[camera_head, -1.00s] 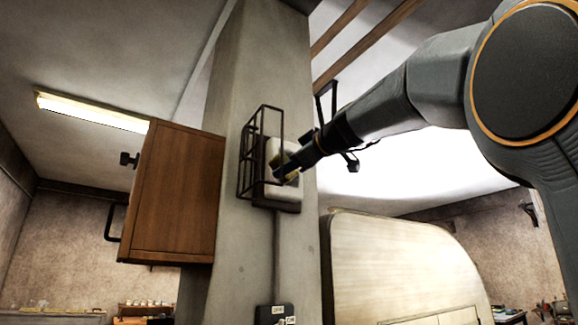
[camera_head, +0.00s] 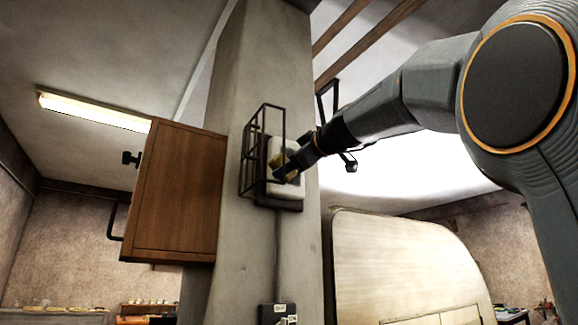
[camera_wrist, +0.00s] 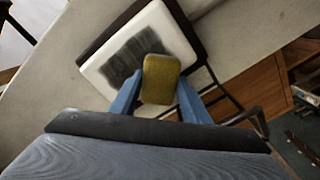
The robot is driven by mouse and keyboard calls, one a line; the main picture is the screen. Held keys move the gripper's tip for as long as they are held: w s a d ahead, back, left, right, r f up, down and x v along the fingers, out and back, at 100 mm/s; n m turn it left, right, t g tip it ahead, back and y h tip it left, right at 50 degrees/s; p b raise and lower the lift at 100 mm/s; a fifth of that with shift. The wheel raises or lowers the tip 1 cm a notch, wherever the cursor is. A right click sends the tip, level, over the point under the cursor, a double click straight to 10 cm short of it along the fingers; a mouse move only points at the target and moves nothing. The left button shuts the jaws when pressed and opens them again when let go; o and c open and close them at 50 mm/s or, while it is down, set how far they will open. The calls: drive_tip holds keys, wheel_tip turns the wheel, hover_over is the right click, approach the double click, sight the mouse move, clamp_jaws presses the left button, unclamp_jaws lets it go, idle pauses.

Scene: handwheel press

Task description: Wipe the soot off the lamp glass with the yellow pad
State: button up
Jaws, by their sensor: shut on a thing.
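The lamp glass is a pale square panel (camera_wrist: 172,31) in a dark frame on the pillar. A dark grey soot patch (camera_wrist: 122,62) shows on it in the wrist view, beside and partly behind the pad. The lamp glass also shows in the head view (camera_head: 292,190), partly hidden by my gripper. My gripper (camera_wrist: 160,95) is shut on the yellow pad (camera_wrist: 161,79), which lies over the soot patch's edge. I cannot tell whether the pad touches the glass. In the head view the pad (camera_head: 280,164) is in front of the lamp.
A black wire guard (camera_head: 248,160) stands swung open to the left of the lamp. A wooden cabinet (camera_head: 178,195) is on the pillar (camera_head: 255,70) further left. A switch box (camera_head: 277,315) sits below, and a large pale rounded panel (camera_head: 400,265) stands to the right.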

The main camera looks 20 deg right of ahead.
drive_tip(key=shift+w+a, duration=0.1)
drive_tip(key=shift+w, duration=0.2)
